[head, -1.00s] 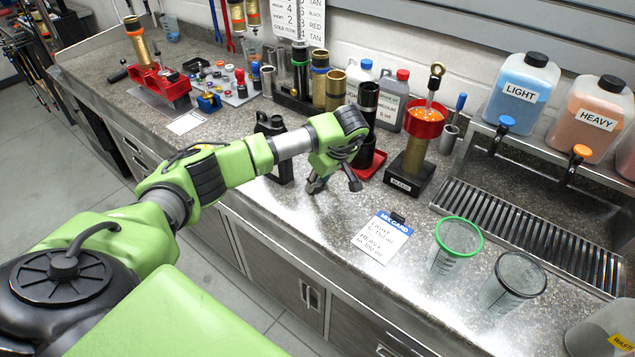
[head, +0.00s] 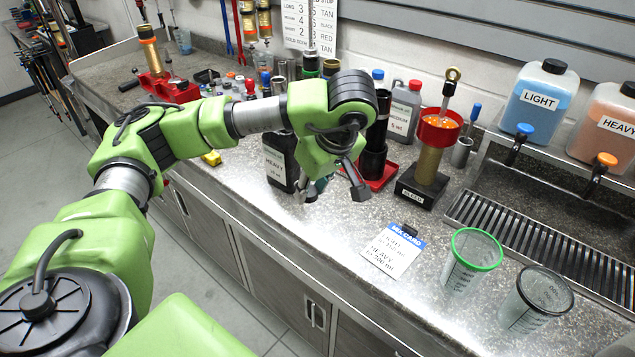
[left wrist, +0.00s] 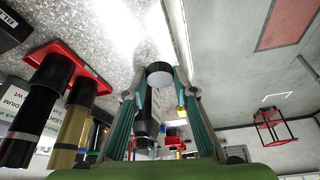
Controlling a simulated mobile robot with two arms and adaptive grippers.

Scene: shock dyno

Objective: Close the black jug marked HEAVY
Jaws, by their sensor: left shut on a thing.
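The black jug marked HEAVY (head: 276,168) stands upright on the bench, its white label facing me; my left arm covers its top and part of its right side. My left gripper (head: 332,190) is just right of the jug, pointing down, in front of the black cylinder. In the left wrist view, the left gripper (left wrist: 160,80) is shut on a short round black cap with a grey flat face (left wrist: 160,71), held between its fingertips. A dark shape behind the fingers there may be the jug. The jug's mouth is hidden. My right gripper is not in view.
A red tray (head: 384,174) with a black cylinder and a gold shock on a black stand (head: 421,187) are to the right. Bench around the card is clear.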

